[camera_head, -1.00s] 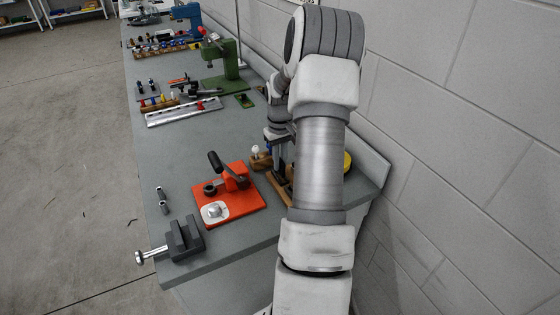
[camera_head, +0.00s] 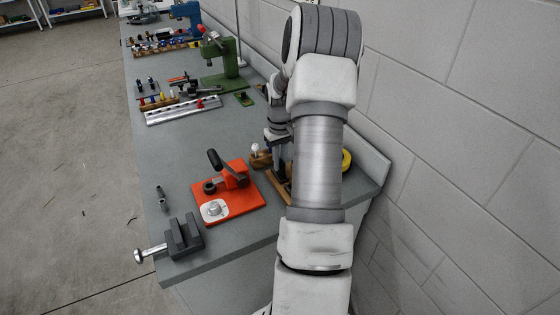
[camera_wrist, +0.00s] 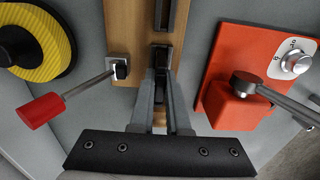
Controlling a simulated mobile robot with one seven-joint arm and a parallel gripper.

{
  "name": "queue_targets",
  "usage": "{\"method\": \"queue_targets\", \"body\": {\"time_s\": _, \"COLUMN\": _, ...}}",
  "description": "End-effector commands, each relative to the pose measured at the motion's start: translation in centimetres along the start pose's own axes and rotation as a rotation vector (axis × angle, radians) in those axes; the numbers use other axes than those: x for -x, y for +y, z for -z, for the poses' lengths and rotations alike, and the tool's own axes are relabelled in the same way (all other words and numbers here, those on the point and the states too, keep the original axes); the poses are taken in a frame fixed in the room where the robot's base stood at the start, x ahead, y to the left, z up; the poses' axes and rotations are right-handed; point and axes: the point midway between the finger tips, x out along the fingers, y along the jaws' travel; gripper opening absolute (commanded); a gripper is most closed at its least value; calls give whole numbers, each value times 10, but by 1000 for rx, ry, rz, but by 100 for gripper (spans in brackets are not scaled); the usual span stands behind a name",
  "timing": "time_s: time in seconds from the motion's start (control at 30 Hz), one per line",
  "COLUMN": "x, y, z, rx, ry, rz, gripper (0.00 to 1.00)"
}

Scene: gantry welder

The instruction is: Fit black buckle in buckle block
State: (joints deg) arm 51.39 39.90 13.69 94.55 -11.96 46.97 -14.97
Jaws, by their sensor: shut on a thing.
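In the head view the wooden board (camera_head: 278,187) shows partly beside my arm, which hides most of the gripper and the buckle.
The orange-red base (camera_wrist: 245,75) with a dark lever and dial stands close right of my gripper. A red-handled lever (camera_wrist: 42,110) and a yellow-black disc (camera_wrist: 40,40) are at left. A grey vise (camera_head: 184,240) sits at the bench's front edge. The wall is close on the right.

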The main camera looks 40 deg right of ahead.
Motion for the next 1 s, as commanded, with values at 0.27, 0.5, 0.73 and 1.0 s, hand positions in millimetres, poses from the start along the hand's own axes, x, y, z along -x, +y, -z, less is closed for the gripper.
{"method": "queue_targets", "body": {"time_s": 0.27, "x": -7, "y": 0, "z": 0, "rx": 0, "ry": 0, "rz": 0, "gripper": 0}}
{"method": "queue_targets", "body": {"time_s": 0.5, "x": -12, "y": 0, "z": 0, "rx": 0, "ry": 0, "rz": 0, "gripper": 0}}
{"method": "queue_targets", "body": {"time_s": 0.73, "x": -14, "y": 0, "z": 0, "rx": 0, "ry": 0, "rz": 0, "gripper": 36}}
{"method": "queue_targets", "body": {"time_s": 1.0, "x": -14, "y": 0, "z": 0, "rx": 0, "ry": 0, "rz": 0, "gripper": 49}}
